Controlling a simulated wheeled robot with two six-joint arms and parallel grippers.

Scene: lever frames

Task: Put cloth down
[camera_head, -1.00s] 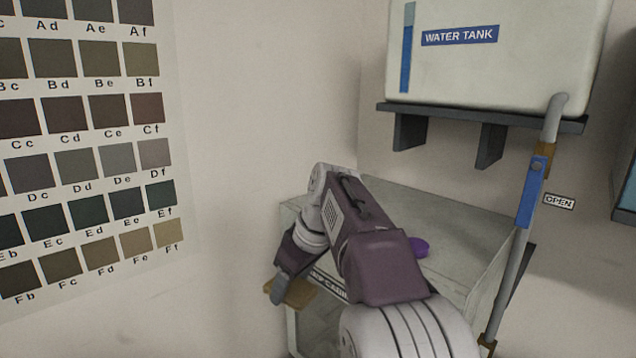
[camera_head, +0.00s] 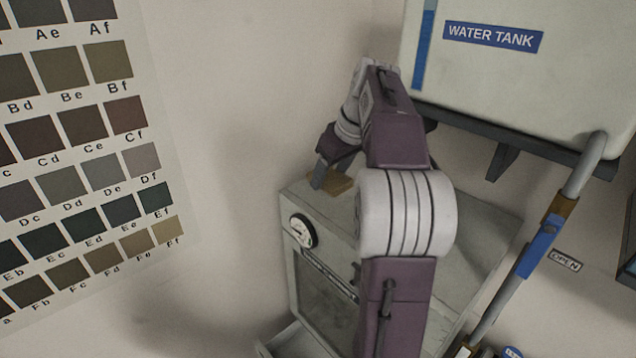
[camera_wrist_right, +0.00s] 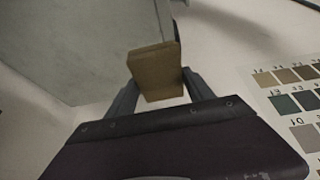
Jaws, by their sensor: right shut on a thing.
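The cloth is a small tan, folded-looking block (camera_head: 340,186), seen at the back left corner of the cabinet top in the head view. My right gripper (camera_head: 322,174) is shut on it, with the arm reaching over the cabinet. In the right wrist view the cloth (camera_wrist_right: 155,72) sits between the two grey fingers of the right gripper (camera_wrist_right: 158,90). Whether the cloth touches the cabinet top is not clear. My left gripper is not in view.
A grey cabinet (camera_head: 470,238) with a round gauge (camera_head: 303,230) and a dark front window (camera_head: 325,300) stands below my arm. A water tank (camera_head: 520,75) on a shelf (camera_head: 480,125) hangs above right. A blue-handled pipe (camera_head: 540,247) runs down the right. A colour chart (camera_head: 75,150) covers the left wall.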

